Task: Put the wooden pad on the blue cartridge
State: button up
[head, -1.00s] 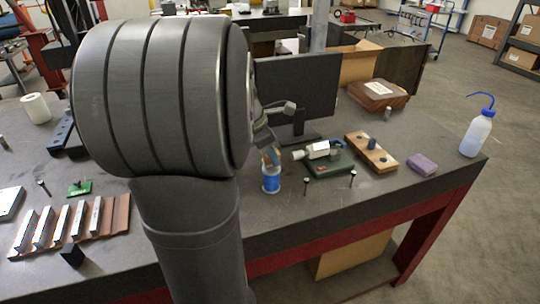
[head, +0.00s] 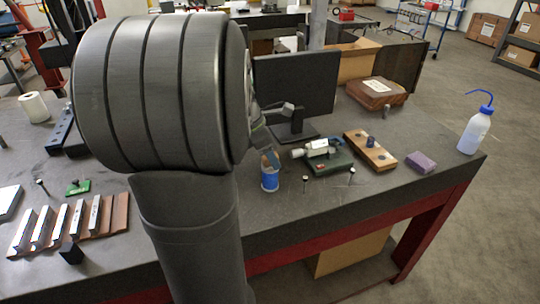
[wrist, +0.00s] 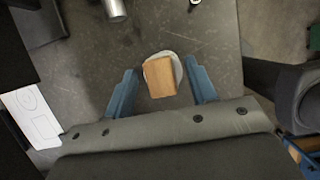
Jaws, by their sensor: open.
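The blue cartridge (head: 270,181) stands upright near the front edge of the bench in the head view. In the wrist view its pale round top (wrist: 178,68) shows under the wooden pad (wrist: 160,77). The pad is a light brown block lying on that top, a little off centre, with the pale rim showing at the far and right sides. My gripper (wrist: 160,72) is open, with one blue finger on each side of the pad and a gap to both. In the head view the fingers hide most of the pad.
A green-based device (head: 328,162) and a wooden block with pegs (head: 370,151) stand to the right of the cartridge. Two small upright pins are close by. A black monitor (head: 298,85) stands behind. A purple block (head: 421,163) and a wash bottle (head: 476,130) are farther right.

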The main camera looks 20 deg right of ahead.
jog(key=v, duration=1.1)
jog(key=shift+r, duration=0.2)
jog(key=shift+a+f, duration=0.1)
jog(key=shift+a, duration=0.05)
jog(key=x, duration=1.2)
jog(key=shift+r, duration=2)
